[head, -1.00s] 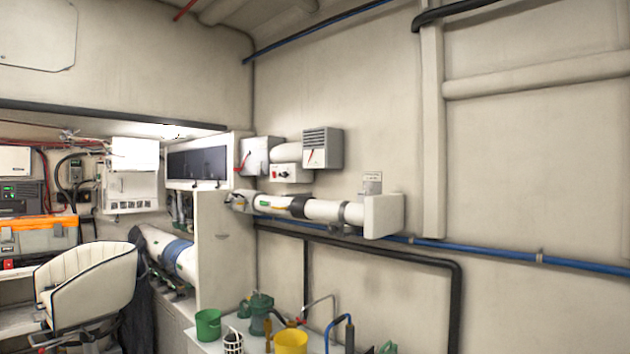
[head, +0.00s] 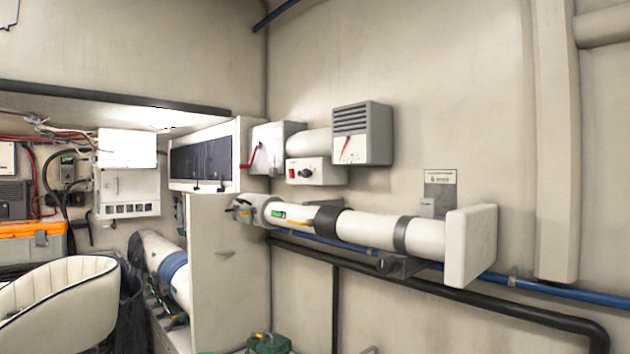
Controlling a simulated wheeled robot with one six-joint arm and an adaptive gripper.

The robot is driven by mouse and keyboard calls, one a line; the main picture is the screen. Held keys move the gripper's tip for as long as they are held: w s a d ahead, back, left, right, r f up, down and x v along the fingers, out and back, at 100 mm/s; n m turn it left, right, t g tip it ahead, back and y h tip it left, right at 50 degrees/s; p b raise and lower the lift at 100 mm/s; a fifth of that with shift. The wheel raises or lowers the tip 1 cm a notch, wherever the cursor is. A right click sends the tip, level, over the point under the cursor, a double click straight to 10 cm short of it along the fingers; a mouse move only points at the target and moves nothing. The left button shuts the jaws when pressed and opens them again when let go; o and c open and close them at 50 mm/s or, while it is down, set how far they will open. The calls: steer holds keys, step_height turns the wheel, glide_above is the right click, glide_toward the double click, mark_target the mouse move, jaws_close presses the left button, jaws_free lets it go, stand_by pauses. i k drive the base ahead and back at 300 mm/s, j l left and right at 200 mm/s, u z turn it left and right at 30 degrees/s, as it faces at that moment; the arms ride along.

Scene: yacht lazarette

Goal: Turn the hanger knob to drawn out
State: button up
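No label that reads as a hanger knob can be made out. A small black knob (head: 305,173) sits on the front of a white control box (head: 325,172) on the wall, beside a red switch. A dark bracket (head: 398,266) with a rounded end sits under the white horizontal tube (head: 375,226); it may also carry a knob. I cannot tell which is the hanger knob, nor its setting. My gripper is not in view.
A grey louvred box (head: 362,134) with a red pointer hangs above the tube. A white end block (head: 470,245) juts out at the tube's right. A white seat (head: 60,305) stands at lower left. A blue pipe (head: 560,293) runs along the wall.

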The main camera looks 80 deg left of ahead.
mark_target(385, 266)
steer(key=u, duration=1.7)
steer(key=z, duration=0.5)
steer(key=k+j+z, duration=0.1)
steer(key=z, duration=0.85)
steer(key=k+z, duration=0.1)
steer(key=z, duration=0.9)
steer(key=i+j+z, duration=0.15)
steer(key=z, duration=2.35)
steer(key=k+j, duration=0.1)
steer(key=k, duration=0.55)
steer(key=l+u, duration=0.05)
